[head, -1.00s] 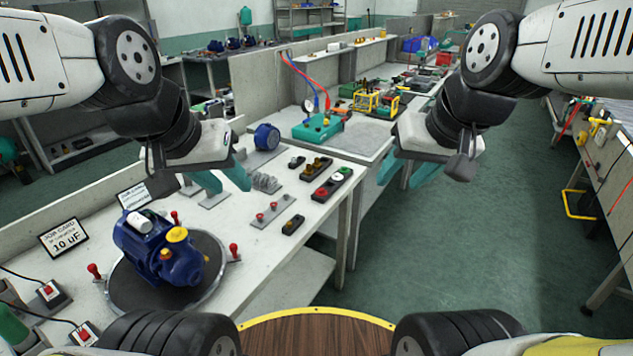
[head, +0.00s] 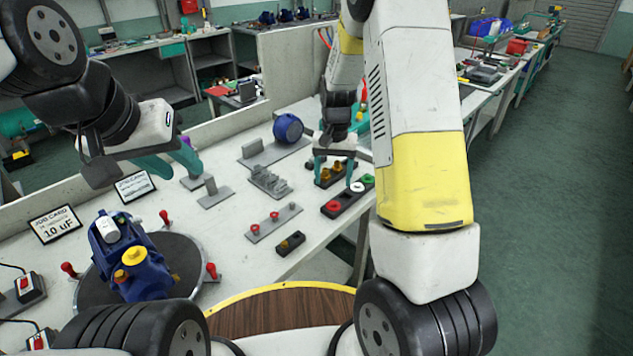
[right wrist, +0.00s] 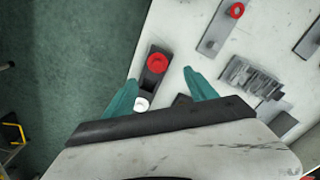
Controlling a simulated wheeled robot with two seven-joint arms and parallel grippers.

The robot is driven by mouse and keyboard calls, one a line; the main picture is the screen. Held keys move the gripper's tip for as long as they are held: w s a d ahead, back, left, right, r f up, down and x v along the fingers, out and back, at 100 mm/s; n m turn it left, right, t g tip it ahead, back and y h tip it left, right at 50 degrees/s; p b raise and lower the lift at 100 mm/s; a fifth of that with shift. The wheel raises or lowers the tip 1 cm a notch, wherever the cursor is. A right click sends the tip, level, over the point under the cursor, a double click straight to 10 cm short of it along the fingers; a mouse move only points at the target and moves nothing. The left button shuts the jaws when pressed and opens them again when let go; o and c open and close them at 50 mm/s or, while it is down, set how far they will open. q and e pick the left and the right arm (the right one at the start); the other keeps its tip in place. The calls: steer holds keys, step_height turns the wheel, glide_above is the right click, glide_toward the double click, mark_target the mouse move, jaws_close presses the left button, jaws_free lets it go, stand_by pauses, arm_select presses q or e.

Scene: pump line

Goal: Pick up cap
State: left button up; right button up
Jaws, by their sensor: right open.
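A dark tray (head: 344,202) near the bench's front edge holds a red cap (head: 333,206), a green ring-shaped cap (head: 357,187) and a white cap (head: 368,178). In the right wrist view the red cap (right wrist: 157,62) and white cap (right wrist: 141,104) lie between the fingers' lines of reach; the green one is not visible there. My right gripper (head: 333,174) is open and empty, pointing down above the tray area. Its teal fingers also show in the right wrist view (right wrist: 161,88). My left gripper (head: 175,162) is open and empty above the bench's left part.
A blue pump (head: 130,258) sits on a round dark turntable with red knobs. A grey holder with red knobs (head: 273,223), a small black block (head: 291,243), a grey slotted rack (head: 269,182) and a blue motor (head: 288,128) stand nearby. The floor at right is clear.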

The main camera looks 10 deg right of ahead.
mark_target(333, 203)
steer(key=shift+w+f, duration=0.2)
steer(key=shift+f, duration=0.25)
steer(key=f, duration=0.7)
steer(key=shift+s+d+f, duration=0.15)
steer(key=shift+s, duration=0.2)
jaws_close()
